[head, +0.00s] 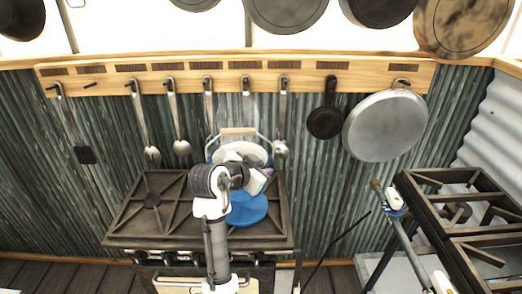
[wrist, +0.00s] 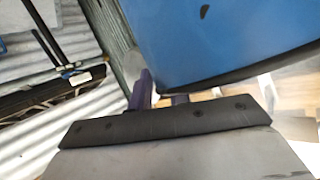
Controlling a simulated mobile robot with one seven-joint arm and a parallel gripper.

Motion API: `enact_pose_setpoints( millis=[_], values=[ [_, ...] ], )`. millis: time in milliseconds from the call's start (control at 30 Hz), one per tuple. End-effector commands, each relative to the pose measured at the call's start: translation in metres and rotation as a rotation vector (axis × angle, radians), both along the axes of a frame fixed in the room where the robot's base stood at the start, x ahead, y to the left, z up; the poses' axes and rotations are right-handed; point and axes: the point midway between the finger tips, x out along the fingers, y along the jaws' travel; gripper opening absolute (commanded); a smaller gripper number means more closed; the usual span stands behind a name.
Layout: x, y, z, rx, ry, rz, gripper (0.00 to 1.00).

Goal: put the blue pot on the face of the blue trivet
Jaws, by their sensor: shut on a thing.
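The blue pot (head: 240,150) is behind my gripper in the head view, with its pale inside, blue edge and raised wire handle with a wooden grip showing. My arm hides part of it. In the wrist view a large blue surface (wrist: 220,35), which looks like the pot's wall, fills the upper right. My gripper (head: 260,181) is shut on the pot; the exact grip point is hard to see. The fingers (wrist: 163,92) show beside the blue wall in the wrist view. The round blue trivet (head: 250,208) lies flat on the stove below my gripper, partly hidden by my arm.
The stove (head: 150,205) has dark grates, clear on the left. Utensils and pans hang from a wooden rail (head: 230,75) behind it, including a large grey pan (head: 385,125). A second dark-grated stove (head: 465,215) stands at the right.

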Motion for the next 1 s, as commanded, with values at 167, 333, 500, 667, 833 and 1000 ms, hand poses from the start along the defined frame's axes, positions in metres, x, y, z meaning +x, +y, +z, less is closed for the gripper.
enact_pose_setpoints(
  millis=[167,333,500,667,833,1000],
  values=[
    [0.000,0.000,-0.028,-0.001,-0.005,0.001,0.00],
    [0.000,0.001,-0.041,0.000,-0.008,0.000,0.00],
    [0.000,0.001,-0.050,-0.001,-0.008,0.002,0.00],
    [0.000,0.001,-0.070,-0.001,-0.005,0.001,0.00],
    [0.000,0.000,-0.081,0.002,-0.010,0.000,0.00],
    [0.000,0.000,-0.080,0.001,-0.011,0.001,0.00]
  ],
)
